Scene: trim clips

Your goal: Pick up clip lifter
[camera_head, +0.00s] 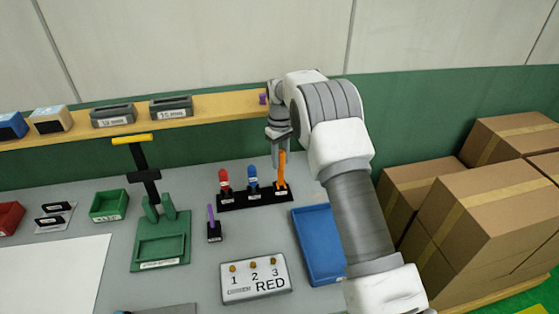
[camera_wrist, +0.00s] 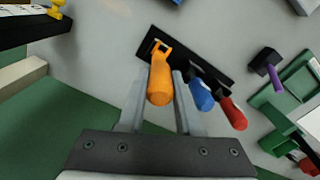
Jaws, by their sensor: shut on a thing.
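An orange-handled tool (camera_head: 282,170) stands upright at the right end of a black rack (camera_head: 229,203), with blue-handled (camera_head: 252,178) and red-handled (camera_head: 224,180) tools to its left. I take the orange one for the clip lifter; its label is too small to read. My gripper (camera_head: 281,147) is above the rack at the orange tool's top. In the wrist view, the orange handle (camera_wrist: 159,82) is between my fingers, which are shut on it. Its far end is at the rack (camera_wrist: 206,72), and I cannot tell whether it is still seated there.
A blue tray (camera_head: 318,245) lies right of the rack, partly behind my arm. A purple-handled tool (camera_head: 212,218) stands in a small black holder to the left. A numbered panel marked RED (camera_head: 254,279) lies in front. Cardboard boxes (camera_head: 480,220) are stacked right. A yellow shelf (camera_head: 225,104) runs behind.

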